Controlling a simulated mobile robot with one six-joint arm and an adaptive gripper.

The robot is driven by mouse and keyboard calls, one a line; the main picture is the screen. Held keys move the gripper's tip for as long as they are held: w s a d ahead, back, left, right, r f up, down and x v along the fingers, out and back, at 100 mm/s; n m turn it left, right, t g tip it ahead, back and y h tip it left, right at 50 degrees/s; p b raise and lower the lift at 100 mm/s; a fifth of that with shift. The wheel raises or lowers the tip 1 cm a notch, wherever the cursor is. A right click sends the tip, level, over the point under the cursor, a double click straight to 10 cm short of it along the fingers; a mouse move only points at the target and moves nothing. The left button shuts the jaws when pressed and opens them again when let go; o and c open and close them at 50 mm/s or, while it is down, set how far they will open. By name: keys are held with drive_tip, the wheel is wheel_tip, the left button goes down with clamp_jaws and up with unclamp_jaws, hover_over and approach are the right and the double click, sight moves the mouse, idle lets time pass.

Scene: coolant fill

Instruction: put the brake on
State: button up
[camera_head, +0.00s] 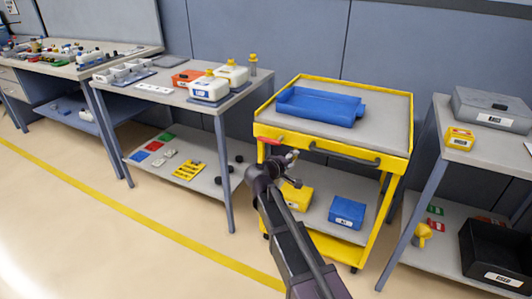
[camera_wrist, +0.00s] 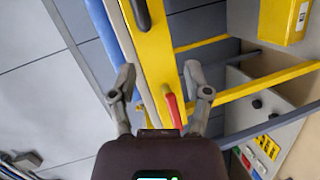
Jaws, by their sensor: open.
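The yellow cart (camera_head: 393,160) stands in the middle of the head view, with a grey top. A red lever (camera_head: 271,141), which looks like the brake, sits at the left end of its front edge. In the wrist view the red lever (camera_wrist: 173,110) lies along the yellow edge, between my fingers and near the gripper body. My gripper (camera_head: 290,165) is just in front of the cart's front left corner. In the wrist view my gripper (camera_wrist: 160,80) is open and empty, fingers on either side of the lever. I cannot tell whether they touch it.
A dark handle (camera_head: 345,153) runs along the cart's front, right of the lever. A blue tray (camera_head: 320,106) lies on top. A yellow bin (camera_head: 298,196) and a blue bin (camera_head: 347,211) sit on the lower shelf. Workbenches stand on both sides; the front floor is clear.

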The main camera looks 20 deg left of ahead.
sight(264, 141)
drive_tip(key=s+a+n+t+y+b, duration=0.1)
drive_tip(key=a+n+y+b, duration=0.1)
drive_tip(key=a, duration=0.5)
drive_tip(key=s+a+f+n+t+y+b, duration=0.1)
drive_tip(key=s+a+n+t+b, duration=0.1)
drive_tip(key=a, duration=0.6)
drive_tip(key=shift+f+n+t+y, duration=0.2)
drive_tip(key=shift+n+t+y, duration=0.1)
drive_tip(key=shift+y, duration=0.1)
drive_tip(key=w, duration=0.9)
drive_tip(key=w+d, duration=0.1)
drive_tip(key=w, duration=0.3)
drive_tip(key=shift+w, duration=0.3)
clamp_jaws()
